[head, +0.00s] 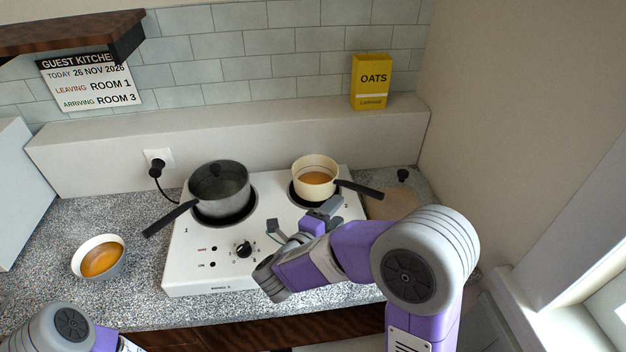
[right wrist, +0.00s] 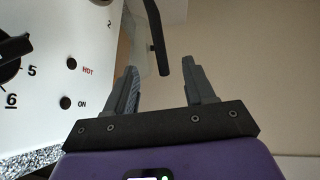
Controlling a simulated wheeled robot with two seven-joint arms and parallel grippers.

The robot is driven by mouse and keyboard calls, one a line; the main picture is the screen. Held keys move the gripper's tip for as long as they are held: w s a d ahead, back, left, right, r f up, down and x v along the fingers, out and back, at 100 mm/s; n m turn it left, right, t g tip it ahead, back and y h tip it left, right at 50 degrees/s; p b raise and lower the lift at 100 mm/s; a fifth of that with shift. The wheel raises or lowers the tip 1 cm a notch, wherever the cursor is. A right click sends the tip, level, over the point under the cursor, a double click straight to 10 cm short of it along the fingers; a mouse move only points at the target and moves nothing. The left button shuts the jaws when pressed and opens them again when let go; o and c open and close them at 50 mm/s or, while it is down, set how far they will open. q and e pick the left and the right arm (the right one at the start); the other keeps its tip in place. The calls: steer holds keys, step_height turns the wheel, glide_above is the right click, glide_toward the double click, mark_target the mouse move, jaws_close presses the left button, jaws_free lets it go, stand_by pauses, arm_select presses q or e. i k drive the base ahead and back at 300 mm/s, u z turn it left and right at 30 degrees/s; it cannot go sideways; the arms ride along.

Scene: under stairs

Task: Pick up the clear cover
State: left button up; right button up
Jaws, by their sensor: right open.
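A grey pot (head: 205,203) stands on the left burner, and a clear cover (head: 219,181) with a dark knob appears to lie on it. A second dark knob (head: 403,175) shows at the right end of the counter; I cannot tell whether it belongs to another clear cover. My right gripper (head: 300,219) is open over the right part of the hob, in front of the cream pan (head: 316,183). In the right wrist view the open jaws (right wrist: 159,68) show a black bar (right wrist: 156,37) beyond them. My left arm enters at bottom left; its gripper is out of view.
The white hob (head: 205,265) carries both pots, their black handles sticking out. A bowl of orange soup (head: 100,258) stands left on the speckled counter. A brown board (head: 390,205) lies right. A yellow oats box (head: 371,82) stands on the ledge.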

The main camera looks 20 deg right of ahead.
mark_target(406, 190)
steer(key=k, duration=1)
